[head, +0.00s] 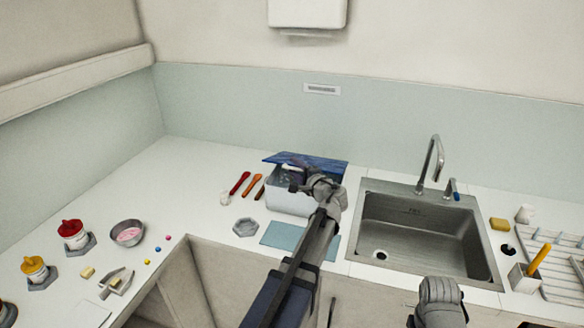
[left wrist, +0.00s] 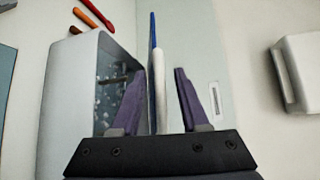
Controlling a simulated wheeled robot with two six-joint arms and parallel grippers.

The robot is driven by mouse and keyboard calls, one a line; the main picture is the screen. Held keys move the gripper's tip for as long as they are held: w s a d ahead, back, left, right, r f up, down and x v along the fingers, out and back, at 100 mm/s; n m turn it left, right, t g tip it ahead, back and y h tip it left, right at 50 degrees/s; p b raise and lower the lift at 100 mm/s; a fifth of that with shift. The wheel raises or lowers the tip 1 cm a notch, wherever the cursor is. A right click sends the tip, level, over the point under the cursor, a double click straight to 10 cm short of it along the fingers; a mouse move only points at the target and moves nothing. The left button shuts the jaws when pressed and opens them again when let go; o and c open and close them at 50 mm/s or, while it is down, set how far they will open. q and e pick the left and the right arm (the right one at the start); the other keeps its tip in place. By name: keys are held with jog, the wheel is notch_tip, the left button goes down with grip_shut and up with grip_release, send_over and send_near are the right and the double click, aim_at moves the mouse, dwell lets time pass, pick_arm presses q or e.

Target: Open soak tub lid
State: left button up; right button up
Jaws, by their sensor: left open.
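The soak tub (head: 288,202) is a pale box at the back of the counter, left of the sink. Its blue lid (head: 325,167) is raised and stands up at the tub's back. In the left wrist view the lid (left wrist: 153,35) is edge-on, with a white strip along it, and the tub (left wrist: 70,95) is open beside it, with its speckled inside showing. My left gripper (head: 296,178) is over the tub. Its two fingers (left wrist: 156,85) are apart, one on each side of the lid; contact is not clear. Part of my right arm shows at the bottom, its fingers not visible.
A steel sink (head: 425,232) with a tall faucet (head: 432,165) stands right of the tub. A blue mat (head: 283,234) lies in front of the tub. Red and orange tools (head: 240,183) lie to its left. A metal bowl (head: 127,233) and jars stand farther left.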

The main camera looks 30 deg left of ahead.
pick_arm(q)
jog(key=shift+x, duration=1.25)
jog(key=shift+c, duration=0.2)
grip_shut()
jog(key=shift+r, duration=0.15)
